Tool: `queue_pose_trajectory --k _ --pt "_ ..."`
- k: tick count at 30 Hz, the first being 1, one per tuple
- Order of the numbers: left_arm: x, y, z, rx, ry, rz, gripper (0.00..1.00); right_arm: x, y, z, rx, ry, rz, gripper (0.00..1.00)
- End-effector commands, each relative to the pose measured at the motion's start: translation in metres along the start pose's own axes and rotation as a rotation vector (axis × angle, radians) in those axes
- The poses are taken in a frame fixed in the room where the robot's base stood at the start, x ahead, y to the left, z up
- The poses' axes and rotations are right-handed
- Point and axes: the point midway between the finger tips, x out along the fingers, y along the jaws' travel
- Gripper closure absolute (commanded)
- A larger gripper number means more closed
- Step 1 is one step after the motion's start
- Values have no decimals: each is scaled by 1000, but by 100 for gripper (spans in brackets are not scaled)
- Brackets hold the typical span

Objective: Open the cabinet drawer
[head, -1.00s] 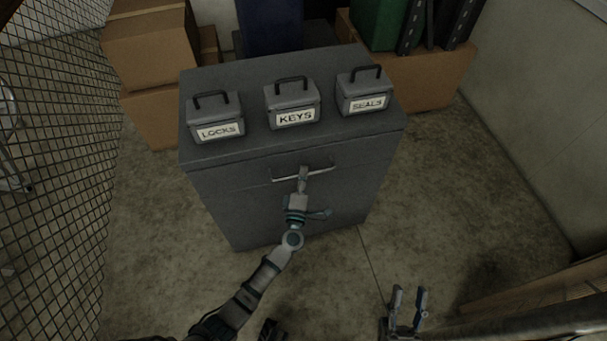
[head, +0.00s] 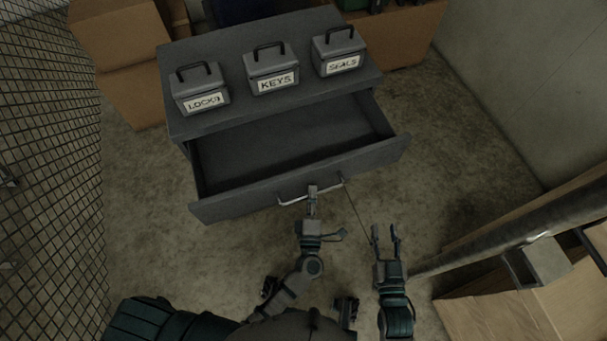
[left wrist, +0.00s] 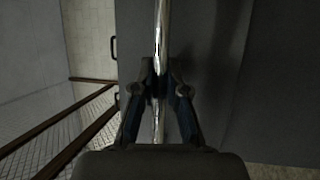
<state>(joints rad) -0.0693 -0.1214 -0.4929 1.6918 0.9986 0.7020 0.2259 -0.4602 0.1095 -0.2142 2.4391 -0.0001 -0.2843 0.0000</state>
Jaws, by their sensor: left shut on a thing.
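The grey cabinet (head: 225,52) stands ahead of me with its top drawer (head: 300,183) pulled well out. The inside of the drawer looks empty. My left gripper (head: 312,192) is shut on the drawer's metal bar handle (head: 292,200), near its middle. In the left wrist view the bright handle bar (left wrist: 160,40) runs between the two fingers of the left gripper (left wrist: 159,85). My right gripper (head: 385,238) is open and empty, to the right of and below the drawer front.
Three lidded boxes labelled LOCKS (head: 199,90), KEYS (head: 271,70) and SEALS (head: 340,52) stand on the cabinet top. A mesh fence (head: 50,150) is at left. Cardboard boxes (head: 118,45) are behind. A metal pole (head: 510,238) and cardboard (head: 510,310) are at lower right.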

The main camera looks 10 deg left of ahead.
Motion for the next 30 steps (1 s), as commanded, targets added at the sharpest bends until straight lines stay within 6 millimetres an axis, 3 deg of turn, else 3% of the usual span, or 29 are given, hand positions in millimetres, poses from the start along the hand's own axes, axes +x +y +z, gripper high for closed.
queue_pose_trajectory --k 6,19,21,23,30 --pt "-24 0 12 0 -9 -11 100 -1 1 6 -1 -37 2 60" --pt "-29 0 13 1 -10 -11 100 -1 1 7 -1 -43 3 60" --pt "-29 0 13 2 -10 -11 75 -1 1 7 -1 -42 2 60" --pt "-29 1 13 2 -9 -10 61 -1 1 6 -1 -42 2 60" --pt "-28 4 12 1 -5 -5 61 -1 1 6 -1 -42 2 60"
